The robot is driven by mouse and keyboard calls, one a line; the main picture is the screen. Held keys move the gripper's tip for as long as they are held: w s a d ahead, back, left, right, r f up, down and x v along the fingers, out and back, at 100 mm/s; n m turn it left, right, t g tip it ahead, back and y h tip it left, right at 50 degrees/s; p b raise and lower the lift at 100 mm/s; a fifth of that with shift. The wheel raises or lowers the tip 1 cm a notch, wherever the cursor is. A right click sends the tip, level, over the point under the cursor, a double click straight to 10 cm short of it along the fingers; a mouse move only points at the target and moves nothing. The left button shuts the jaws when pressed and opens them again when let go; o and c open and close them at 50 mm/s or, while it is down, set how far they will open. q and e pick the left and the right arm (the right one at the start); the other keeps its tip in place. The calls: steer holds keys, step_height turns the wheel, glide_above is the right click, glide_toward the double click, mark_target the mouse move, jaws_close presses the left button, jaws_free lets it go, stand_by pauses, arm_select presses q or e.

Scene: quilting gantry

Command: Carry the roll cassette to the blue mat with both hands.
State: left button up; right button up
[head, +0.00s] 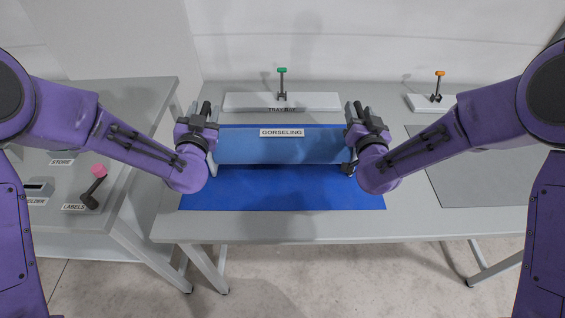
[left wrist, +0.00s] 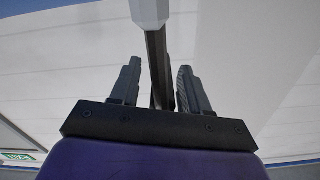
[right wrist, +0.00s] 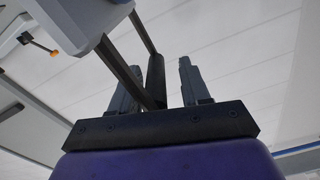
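The roll cassette (head: 280,150) is a light blue roll labelled GORSELING with a grey bracket and dark handle at each end. It covers the back part of the blue mat (head: 280,190); whether it touches the mat cannot be told. My left gripper (head: 210,112) is at its left end. In the left wrist view a dark handle stands between the parted fingers (left wrist: 158,85). My right gripper (head: 363,112) is at its right end. In the right wrist view the black handle grip stands between the fingers (right wrist: 157,85), with gaps on both sides.
A white tray bay (head: 320,100) with a green-topped lever (head: 282,78) is behind the mat. An orange-topped lever (head: 439,80) stands at back right. A grey mat (head: 480,180) lies at right. A side table (head: 130,185) at left holds a pink-topped lever (head: 97,178).

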arm_select(q)
steer(key=shift+s, duration=0.2)
arm_select(e)
steer(key=shift+w+d+f, duration=0.1)
arm_select(q)
steer(key=s, duration=1.1)
steer(key=shift+s, duration=0.35)
arm_select(e)
steer(key=s, duration=1.2)
steer(key=shift+s+d, duration=0.15)
